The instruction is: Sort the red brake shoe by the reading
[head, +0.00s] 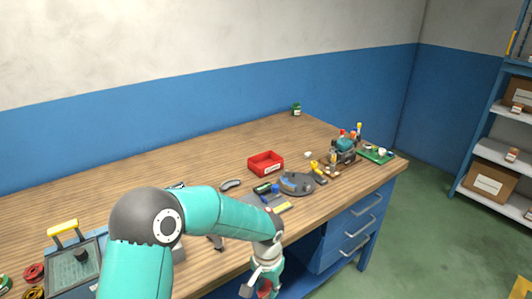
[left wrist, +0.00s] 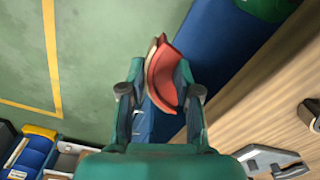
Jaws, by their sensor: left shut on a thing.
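A curved red brake shoe (left wrist: 163,85) is between the fingers of my left gripper (left wrist: 158,92) in the left wrist view, and the gripper is shut on it. In the head view, my left gripper (head: 262,286) hangs at the front edge of the bench, with a bit of red at its tip. Below it in the wrist view are the bench's blue side and the green floor. A red bin (head: 265,170) with a white label stands on the bench beyond the arm. No legible reading shows. My right gripper is in neither view.
The wooden bench (head: 130,170) has free room at the back left. A case with a yellow handle (head: 63,229) stands at left. A grey metal part (left wrist: 272,162) lies near the bench edge.

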